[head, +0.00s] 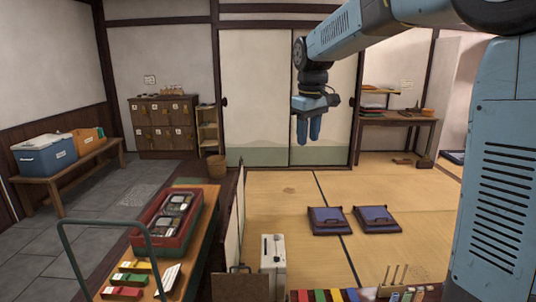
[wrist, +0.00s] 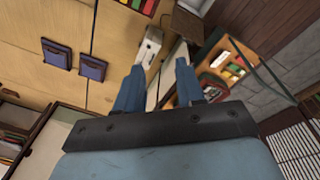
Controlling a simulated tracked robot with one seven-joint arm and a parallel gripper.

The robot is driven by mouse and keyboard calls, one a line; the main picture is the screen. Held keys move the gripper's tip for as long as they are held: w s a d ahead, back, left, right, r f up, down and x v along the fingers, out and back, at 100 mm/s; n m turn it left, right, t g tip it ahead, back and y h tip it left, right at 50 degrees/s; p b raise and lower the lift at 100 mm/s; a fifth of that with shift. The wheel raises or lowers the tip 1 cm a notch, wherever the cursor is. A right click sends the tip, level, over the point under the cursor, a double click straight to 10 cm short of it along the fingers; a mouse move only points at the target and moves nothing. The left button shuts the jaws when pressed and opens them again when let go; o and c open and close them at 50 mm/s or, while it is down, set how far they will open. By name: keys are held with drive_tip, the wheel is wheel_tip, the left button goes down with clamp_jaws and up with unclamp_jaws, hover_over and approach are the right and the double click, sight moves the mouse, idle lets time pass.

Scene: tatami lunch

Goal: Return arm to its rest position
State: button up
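My gripper (head: 309,129) hangs from my blue arm near the upper middle of the head view, with its fingers pointing down. It is in the air in front of the pale sliding doors. In the wrist view my gripper (wrist: 158,88) shows its two blue fingers spread apart with a gap between them. Nothing is held between the fingers. My arm reaches in from the upper right of the head view, bent at the elbow.
Two purple cushions (head: 328,220) lie on the tatami (head: 270,200). A wooden counter (head: 207,240) at lower left carries a red-green tray (head: 150,238) and colored boxes. A white case (head: 273,255) stands beside it. A desk (head: 397,121) is at the back right. Space around the gripper is clear.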

drive_tip(key=s+d+f+m+t, duration=0.1)
drive_tip(key=s+d, duration=0.3)
drive_tip(key=s, duration=0.5)
drive_tip(key=s+d+f+m+t, duration=0.1)
drive_tip(key=s+d+m, duration=0.3)
drive_tip(key=s, duration=0.6)
drive_tip(key=s+d+f+m+t, duration=0.2)
drive_tip(key=s+d+f, duration=0.1)
drive_tip(key=s, duration=0.6)
drive_tip(key=shift+s+d+f, duration=0.15)
drive_tip(key=shift+s+d, duration=0.25)
drive_tip(key=shift+d, duration=0.35)
